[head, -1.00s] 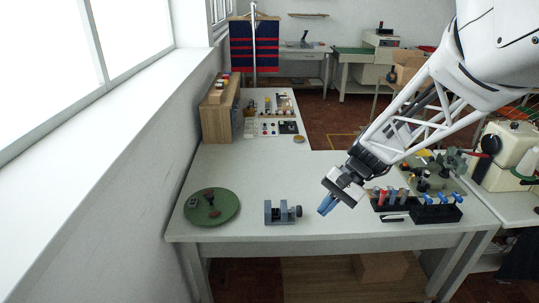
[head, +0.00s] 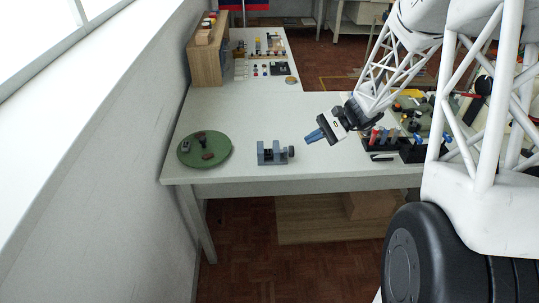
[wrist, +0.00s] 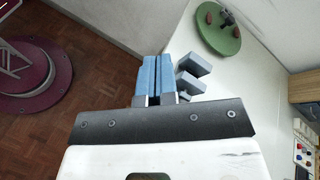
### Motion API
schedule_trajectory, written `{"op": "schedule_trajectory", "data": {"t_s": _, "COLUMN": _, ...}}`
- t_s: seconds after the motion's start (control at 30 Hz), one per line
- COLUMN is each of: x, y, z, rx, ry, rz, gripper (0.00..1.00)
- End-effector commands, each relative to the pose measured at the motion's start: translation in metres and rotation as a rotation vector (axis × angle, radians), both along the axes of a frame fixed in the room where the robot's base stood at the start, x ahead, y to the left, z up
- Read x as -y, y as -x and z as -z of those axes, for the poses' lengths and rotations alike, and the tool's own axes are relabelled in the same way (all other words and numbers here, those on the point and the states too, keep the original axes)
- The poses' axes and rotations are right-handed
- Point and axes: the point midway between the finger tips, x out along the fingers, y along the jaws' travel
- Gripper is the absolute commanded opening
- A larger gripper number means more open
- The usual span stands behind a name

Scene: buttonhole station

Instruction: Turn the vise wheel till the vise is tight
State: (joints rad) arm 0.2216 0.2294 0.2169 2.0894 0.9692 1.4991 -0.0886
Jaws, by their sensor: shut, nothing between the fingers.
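The small grey-blue vise (head: 272,154) sits on the white table near its front edge. Its dark round wheel (head: 291,152) is on the vise's right side. My gripper (head: 314,136) is just right of the wheel and apart from it in the head view, with its blue fingers pointing left. In the wrist view my gripper (wrist: 157,78) is shut and empty, its two blue fingers side by side. The vise (wrist: 191,73) shows there just right of the fingers, partly hidden by them and by the gripper body. The wheel is hidden in the wrist view.
A green round plate (head: 205,150) with small parts on it lies left of the vise. Black racks with colored-handled tools (head: 385,141) stand right of my gripper. A wooden shelf box (head: 208,55) is at the back left. The table between plate and vise is clear.

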Motion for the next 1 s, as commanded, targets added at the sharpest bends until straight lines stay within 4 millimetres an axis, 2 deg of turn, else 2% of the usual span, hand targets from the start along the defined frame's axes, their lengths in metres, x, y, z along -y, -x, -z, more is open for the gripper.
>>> {"op": "schedule_trajectory", "data": {"t_s": 0.7, "x": 0.034, "y": -0.078, "z": 0.082, "rx": -0.117, "ry": -0.277, "rz": 0.193, "gripper": 0.0}}
{"op": "schedule_trajectory", "data": {"t_s": 1.0, "x": 0.047, "y": -0.097, "z": 0.109, "rx": -0.141, "ry": -0.358, "rz": 0.254, "gripper": 0.0}}
